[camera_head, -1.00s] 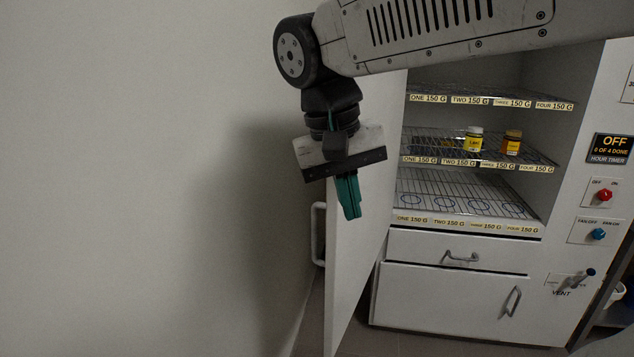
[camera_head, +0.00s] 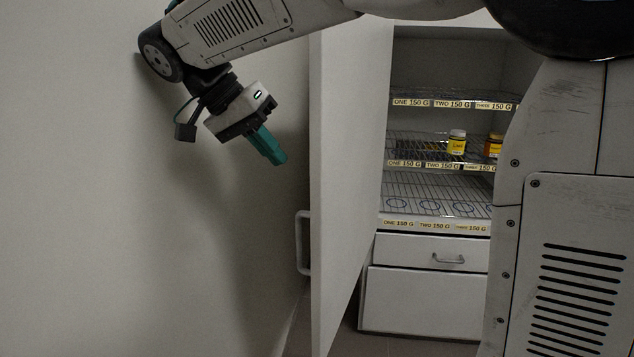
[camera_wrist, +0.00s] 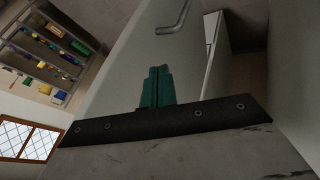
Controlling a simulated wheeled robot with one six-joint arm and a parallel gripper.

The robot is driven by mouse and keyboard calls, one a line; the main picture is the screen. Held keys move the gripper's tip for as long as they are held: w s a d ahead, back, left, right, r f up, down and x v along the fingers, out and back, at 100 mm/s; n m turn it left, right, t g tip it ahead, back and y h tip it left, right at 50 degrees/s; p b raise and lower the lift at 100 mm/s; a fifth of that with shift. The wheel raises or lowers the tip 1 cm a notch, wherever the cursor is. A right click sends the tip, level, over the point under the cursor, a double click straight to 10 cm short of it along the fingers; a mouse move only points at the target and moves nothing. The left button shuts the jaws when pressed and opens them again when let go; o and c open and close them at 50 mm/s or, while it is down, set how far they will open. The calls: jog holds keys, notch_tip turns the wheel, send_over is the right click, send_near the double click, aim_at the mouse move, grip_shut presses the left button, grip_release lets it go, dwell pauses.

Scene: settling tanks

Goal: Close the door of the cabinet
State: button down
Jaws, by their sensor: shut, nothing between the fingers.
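The cabinet (camera_head: 430,225) stands open, with its wire shelves in view. Its tall white door (camera_head: 345,190) is swung out toward me at the left of the opening, its edge facing me. The door's handle (camera_head: 301,243) is on the left, outer face, near the wall. My gripper (camera_head: 276,153) is shut and empty, with teal fingers, left of the door on its outer side and above the handle. In the wrist view my shut fingers (camera_wrist: 158,88) point at the pale door face (camera_wrist: 125,80), with the handle (camera_wrist: 175,20) above. I cannot tell if they touch.
A bare wall (camera_head: 90,230) is close on the left, leaving a narrow gap to the door. A yellow-labelled jar (camera_head: 457,143) and an orange jar (camera_head: 493,146) stand on the middle shelf. A drawer (camera_head: 432,252) and lower panel (camera_head: 420,300) are shut. My arm hides the cabinet's right side.

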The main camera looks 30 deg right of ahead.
jog(key=x, duration=1)
jog(key=shift+w+d, duration=0.1)
jog(key=shift+w, duration=0.05)
